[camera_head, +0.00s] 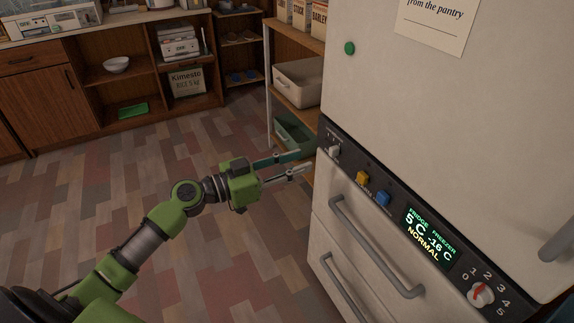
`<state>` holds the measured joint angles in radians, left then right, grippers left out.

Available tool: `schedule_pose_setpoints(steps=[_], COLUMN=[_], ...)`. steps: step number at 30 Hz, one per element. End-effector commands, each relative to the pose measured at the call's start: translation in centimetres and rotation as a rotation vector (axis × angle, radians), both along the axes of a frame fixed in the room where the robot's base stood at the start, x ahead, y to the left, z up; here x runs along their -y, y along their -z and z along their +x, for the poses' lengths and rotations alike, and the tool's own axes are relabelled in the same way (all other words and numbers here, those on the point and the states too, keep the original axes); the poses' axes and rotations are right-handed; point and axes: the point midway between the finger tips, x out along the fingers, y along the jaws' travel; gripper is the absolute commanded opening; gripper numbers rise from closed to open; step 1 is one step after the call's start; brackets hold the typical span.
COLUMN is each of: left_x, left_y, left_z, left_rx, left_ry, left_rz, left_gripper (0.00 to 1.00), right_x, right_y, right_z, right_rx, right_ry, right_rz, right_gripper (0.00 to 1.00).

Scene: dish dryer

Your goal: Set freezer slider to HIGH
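The fridge-freezer's black control panel (398,210) runs slantwise across the right side of the head view. At its left end is a small pale slider or switch (334,151) with lettering too small to read. The display (430,236) reads fridge 5 C, freezer -16 C and NORMAL. My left gripper (304,162) is open and empty, its two fingers apart and pointing right at the panel's left end, close to the pale control. I cannot tell whether a finger touches the panel. My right gripper is not in view.
A yellow button (362,178), a blue button (383,198) and a red-and-white dial (480,294) numbered 0 to 5 share the panel. Drawer handles (375,245) stick out below. A shelf (297,95) with bins stands behind the gripper. The floor at left is clear.

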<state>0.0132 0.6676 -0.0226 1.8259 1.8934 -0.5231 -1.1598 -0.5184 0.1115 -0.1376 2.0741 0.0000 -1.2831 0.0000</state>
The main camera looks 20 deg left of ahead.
Motion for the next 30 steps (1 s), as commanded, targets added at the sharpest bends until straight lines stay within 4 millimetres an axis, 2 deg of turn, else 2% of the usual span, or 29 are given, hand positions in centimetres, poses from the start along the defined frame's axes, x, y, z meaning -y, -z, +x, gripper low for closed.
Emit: schedule_pose_setpoints(steps=[6,23,26,29,30], left_x=[-1.2,-1.4,-0.6,1.4,2.4], left_y=[0.0,0.1,1.5,5.1,7.1], left_z=[-1.7,-1.9,-2.4,-4.0,-4.9], left_rx=[-0.001,-0.002,-0.031,-0.109,-0.155], left_ry=[0.001,0.002,0.014,0.046,0.06], left_rz=[-0.001,0.0,0.011,0.044,0.066], left_gripper=[0.28,0.28,0.28,0.28,0.28], right_x=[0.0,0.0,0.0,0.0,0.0], right_y=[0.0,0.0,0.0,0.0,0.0], right_z=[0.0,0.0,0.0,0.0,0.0], right_rx=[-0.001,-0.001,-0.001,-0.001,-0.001], right_ry=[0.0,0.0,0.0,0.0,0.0], right_rz=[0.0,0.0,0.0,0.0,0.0], right_gripper=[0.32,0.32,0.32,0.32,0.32])
